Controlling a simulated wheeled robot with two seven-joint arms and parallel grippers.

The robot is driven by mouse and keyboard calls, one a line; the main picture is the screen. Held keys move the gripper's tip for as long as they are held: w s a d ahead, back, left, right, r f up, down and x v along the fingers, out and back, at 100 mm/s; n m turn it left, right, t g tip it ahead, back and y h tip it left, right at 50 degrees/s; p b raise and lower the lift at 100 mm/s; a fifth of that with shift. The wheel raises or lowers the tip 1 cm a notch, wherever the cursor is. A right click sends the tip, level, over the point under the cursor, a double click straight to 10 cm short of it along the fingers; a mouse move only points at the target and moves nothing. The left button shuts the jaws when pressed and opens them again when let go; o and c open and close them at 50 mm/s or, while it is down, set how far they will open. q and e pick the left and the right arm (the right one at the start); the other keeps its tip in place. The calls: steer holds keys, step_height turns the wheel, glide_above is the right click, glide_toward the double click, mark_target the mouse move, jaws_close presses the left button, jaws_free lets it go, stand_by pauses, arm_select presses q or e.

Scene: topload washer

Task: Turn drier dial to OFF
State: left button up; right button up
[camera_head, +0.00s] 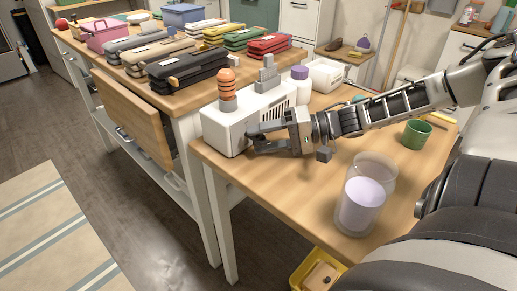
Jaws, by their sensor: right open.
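No dial with an OFF mark can be made out in the head view. A white box-shaped appliance (222,132) stands on the wooden table, with a ribbed orange piece (227,84) and a grey stepped piece (267,74) on top. Dark slots mark its side. My right gripper (252,138) reaches in from the right with its fingers pointing left, in front of the appliance's lower side. It is open, with nothing seen between the fingers. Whether a fingertip touches the appliance cannot be told. My left gripper is out of view.
A clear jar with pale lilac contents (361,203) and a green cup (416,133) stand on the table (300,195) below my right arm. A purple-capped white bottle (300,84) is behind the appliance. Folded cloth-like stacks (187,72) cover the left table. The table's front middle is clear.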

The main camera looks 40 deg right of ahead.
steer(key=shift+w+a+f, duration=0.15)
steer(key=shift+w+a, duration=0.2)
steer(key=shift+a, duration=0.05)
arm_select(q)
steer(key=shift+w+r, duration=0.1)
arm_select(e)
steer(key=c, duration=1)
steer(key=shift+o, duration=0.2)
